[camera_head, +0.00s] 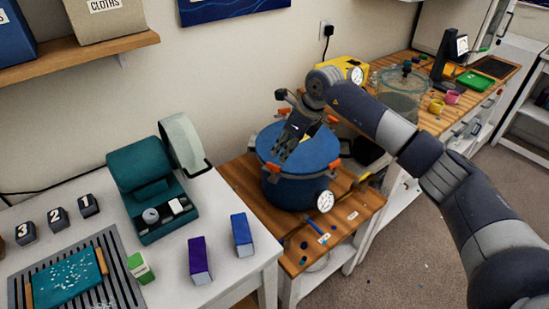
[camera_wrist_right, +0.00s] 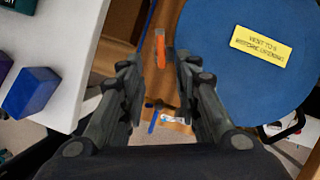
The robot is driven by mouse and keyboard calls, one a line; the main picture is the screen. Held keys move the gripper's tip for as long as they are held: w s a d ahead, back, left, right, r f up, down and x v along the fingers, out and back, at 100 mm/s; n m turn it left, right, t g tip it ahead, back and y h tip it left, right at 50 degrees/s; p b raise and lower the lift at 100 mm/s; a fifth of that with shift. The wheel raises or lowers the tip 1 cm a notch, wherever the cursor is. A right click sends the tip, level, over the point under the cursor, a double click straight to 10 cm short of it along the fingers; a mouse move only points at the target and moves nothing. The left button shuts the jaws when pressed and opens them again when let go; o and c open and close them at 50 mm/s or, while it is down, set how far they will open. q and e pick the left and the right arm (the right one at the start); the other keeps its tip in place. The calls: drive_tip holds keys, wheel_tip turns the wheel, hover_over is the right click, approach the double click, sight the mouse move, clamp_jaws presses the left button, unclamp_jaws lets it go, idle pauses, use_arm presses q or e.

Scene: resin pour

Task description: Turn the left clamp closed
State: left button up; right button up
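The blue pot (camera_head: 290,187) stands on the wooden top of a low cart, with orange clamps around its lid rim. The left clamp (camera_head: 272,178) is on the front left of the rim. I cannot tell the clamp's exact turn. My left gripper does not show.
A round gauge (camera_head: 325,201) sits on the pot's front. A white table (camera_head: 215,275) on the left holds a teal machine (camera_head: 150,180), a purple box (camera_head: 199,260) and a blue box (camera_head: 242,233). Small items lie on the cart's front (camera_head: 305,262). A clear vessel (camera_head: 403,92) stands behind, at right.

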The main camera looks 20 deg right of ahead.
sight(275, 165)
drive_tip(key=p+x, duration=0.1)
drive_tip(key=x, duration=0.4)
drive_tip(key=shift+w+a+f, duration=0.1)
drive_tip(key=shift+w+f, duration=0.1)
drive_tip(key=shift+f, duration=0.05)
drive_tip(key=x, duration=0.2)
drive_tip(key=shift+w+f, duration=0.1)
drive_tip(key=shift+f, duration=0.15)
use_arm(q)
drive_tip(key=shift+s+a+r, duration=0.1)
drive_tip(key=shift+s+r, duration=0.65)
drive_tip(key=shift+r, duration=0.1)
use_arm(e)
clamp_jaws()
